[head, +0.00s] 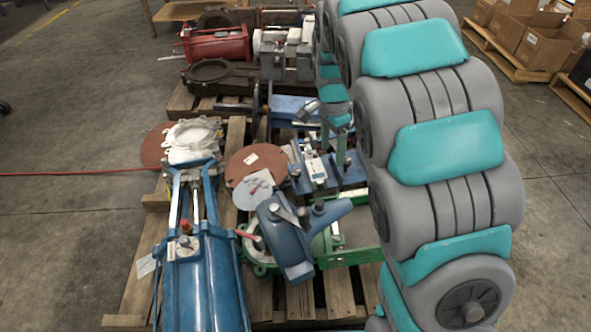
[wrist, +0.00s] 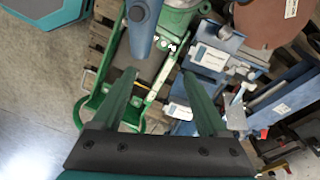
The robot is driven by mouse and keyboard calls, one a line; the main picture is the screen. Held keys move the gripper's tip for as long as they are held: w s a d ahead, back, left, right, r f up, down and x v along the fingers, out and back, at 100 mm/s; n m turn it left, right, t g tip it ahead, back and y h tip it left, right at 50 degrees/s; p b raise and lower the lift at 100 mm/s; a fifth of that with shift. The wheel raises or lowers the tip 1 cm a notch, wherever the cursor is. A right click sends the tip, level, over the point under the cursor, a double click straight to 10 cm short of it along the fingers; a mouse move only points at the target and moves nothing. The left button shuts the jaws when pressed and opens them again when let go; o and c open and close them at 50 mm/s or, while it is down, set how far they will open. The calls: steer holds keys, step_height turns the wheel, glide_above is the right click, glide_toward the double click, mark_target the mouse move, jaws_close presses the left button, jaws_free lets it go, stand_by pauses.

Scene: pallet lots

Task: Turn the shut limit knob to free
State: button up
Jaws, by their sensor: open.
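No label that I can read marks the shut limit knob, so I cannot tell which part it is. A blue valve actuator (head: 296,250) lies on a green valve body, with a dark round knob (head: 318,207) and a grey lever (head: 284,212) on top. A red knob (head: 184,227) sits on the long blue cylinder (head: 205,285) to its left. In the wrist view, my gripper (wrist: 159,78) is open and empty, its green fingers apart above the hardware. A blue arm end (wrist: 141,35) shows beyond the fingertips at the top. Knob markings are too small to read.
Wooden pallets (head: 140,283) carry crowded valves and actuators. A green frame (head: 352,257) and blue fittings (head: 318,168) lie close around. Brown discs (head: 257,165) lie behind. Boxes (head: 542,40) stand on a pallet at right. The left floor is mostly clear, with a red hose (head: 70,172).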

mark_target(296, 172)
steer(key=w+a+f+m, duration=0.1)
steer(key=w+a+f, duration=0.2)
steer(key=w+f, duration=0.1)
steer(key=w+a+f+m, duration=0.2)
steer(key=w+a+f, duration=0.1)
steer(key=w+f, duration=0.1)
steer(key=w+a+f+m+b, duration=0.1)
steer(key=w+a+f+m, duration=0.1)
steer(key=w+a+f, duration=0.1)
steer(key=shift+w+f+y, duration=0.3)
steer(key=shift+w+f, duration=0.15)
steer(key=shift+f, duration=4.2)
jaws_close()
